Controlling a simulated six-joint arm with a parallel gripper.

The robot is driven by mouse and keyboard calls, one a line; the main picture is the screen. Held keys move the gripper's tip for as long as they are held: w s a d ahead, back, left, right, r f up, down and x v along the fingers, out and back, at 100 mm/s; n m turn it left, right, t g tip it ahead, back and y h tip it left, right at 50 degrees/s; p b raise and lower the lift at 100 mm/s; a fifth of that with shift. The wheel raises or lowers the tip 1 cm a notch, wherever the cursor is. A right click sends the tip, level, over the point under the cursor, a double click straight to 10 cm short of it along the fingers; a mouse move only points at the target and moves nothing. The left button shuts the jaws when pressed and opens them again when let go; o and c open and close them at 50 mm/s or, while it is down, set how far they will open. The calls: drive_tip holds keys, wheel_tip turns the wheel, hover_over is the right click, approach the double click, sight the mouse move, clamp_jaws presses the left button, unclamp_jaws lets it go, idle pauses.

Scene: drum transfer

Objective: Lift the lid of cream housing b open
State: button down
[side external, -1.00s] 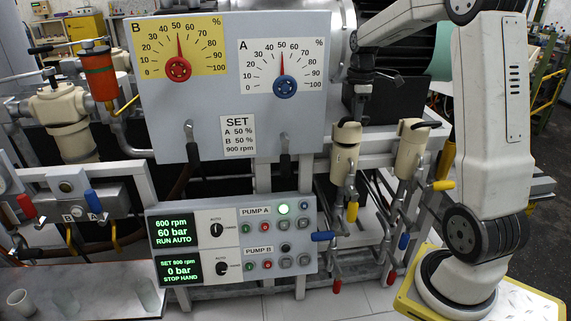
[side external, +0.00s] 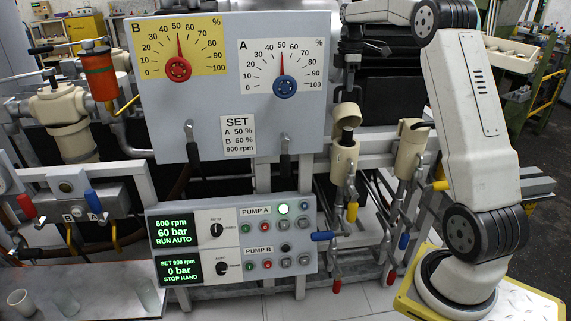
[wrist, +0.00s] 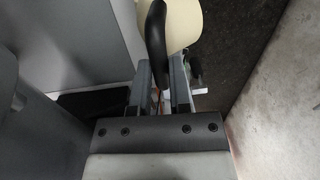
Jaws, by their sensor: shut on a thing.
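Two cream housings stand side by side to the right of the gauge board. The left housing (side external: 344,157) has its round lid (side external: 347,115) tilted up, with a dark opening showing below it. I see no readable letter on it. My gripper (side external: 350,92) is just above this lid. In the wrist view my gripper (wrist: 160,75) is shut on the lid's black handle (wrist: 155,38), with the cream lid (wrist: 185,24) beyond it. The right housing (side external: 408,160) has its lid (side external: 413,126) down.
The grey gauge board (side external: 232,90) stands close to the left of the lid. A control panel (side external: 232,240) is below it. Pipes with yellow, blue and red valve handles are under the housings. A dark box (side external: 393,85) is behind.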

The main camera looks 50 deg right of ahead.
drive_tip(key=w+d+f, duration=0.1)
drive_tip(key=w+d, duration=0.4)
drive_tip(key=shift+f, duration=0.4)
drive_tip(key=shift+w+d, duration=0.1)
drive_tip(key=shift+w, duration=0.05)
idle(0.6)
drive_tip(key=c, duration=0.6)
unclamp_jaws()
drive_tip(key=shift+r, duration=0.1)
drive_tip(key=shift+r, duration=0.25)
